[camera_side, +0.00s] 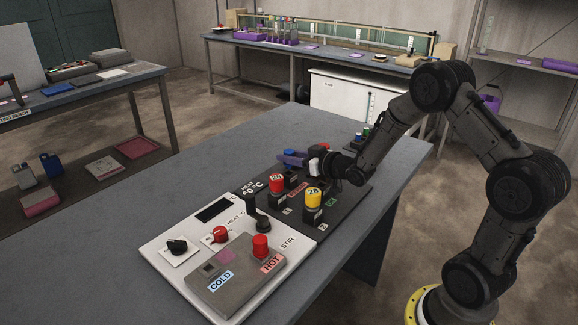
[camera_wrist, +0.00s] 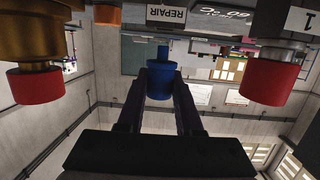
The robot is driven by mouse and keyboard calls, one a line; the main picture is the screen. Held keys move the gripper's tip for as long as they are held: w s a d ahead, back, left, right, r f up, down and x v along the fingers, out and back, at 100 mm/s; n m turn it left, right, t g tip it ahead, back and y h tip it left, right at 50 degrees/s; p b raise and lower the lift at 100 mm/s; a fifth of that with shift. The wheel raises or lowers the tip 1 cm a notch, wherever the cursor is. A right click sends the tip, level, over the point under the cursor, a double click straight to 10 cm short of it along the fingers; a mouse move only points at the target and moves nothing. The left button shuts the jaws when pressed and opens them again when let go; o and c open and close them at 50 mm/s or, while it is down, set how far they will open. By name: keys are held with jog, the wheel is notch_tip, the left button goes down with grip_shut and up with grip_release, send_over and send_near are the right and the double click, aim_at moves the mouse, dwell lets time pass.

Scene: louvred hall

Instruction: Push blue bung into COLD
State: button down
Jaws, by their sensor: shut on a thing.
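The blue bung (camera_wrist: 160,84) sits between the two fingertips of my gripper (camera_wrist: 160,96) in the wrist view, with a narrower blue stem pointing away. In the side view my gripper (camera_side: 293,160) reaches left over the dark panel, and the blue bung (camera_side: 289,153) shows at its fingertips. The grey block (camera_side: 202,286) at the front of the white panel carries the COLD label (camera_side: 220,281) and the HOT label (camera_side: 271,264). A red bung (camera_side: 261,243) stands by HOT. A small square feature (camera_side: 210,268) lies behind COLD; its inside is too small to make out.
A red-capped piece (camera_side: 277,184) and a yellow-capped piece (camera_side: 313,197) stand on the dark panel between my gripper and the block. A black upright lever (camera_side: 256,213), a red knob (camera_side: 218,234) and a black knob (camera_side: 177,245) rise from the white panel. The table's left side is clear.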

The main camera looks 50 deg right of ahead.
aim_at(290, 151)
jog(key=shift+r, duration=3.25)
jog(key=shift+r, duration=0.5)
notch_tip(290, 151, up, 4)
jog(key=s+a+n+y, duration=0.1)
jog(key=a+n+y, duration=0.3)
jog(key=a, duration=1.9)
jog(key=s+a+n+g+y, duration=0.1)
jog(key=s+a+y, duration=0.1)
jog(key=s+a, duration=0.35)
jog(key=s+a+n+g+y, duration=0.1)
jog(key=s+a+y, duration=0.1)
jog(key=a, duration=0.6)
jog(key=shift+d+f, duration=0.2)
jog(key=shift+f, duration=6)
jog(key=shift+s+f, duration=0.1)
jog(key=shift+f, duration=0.15)
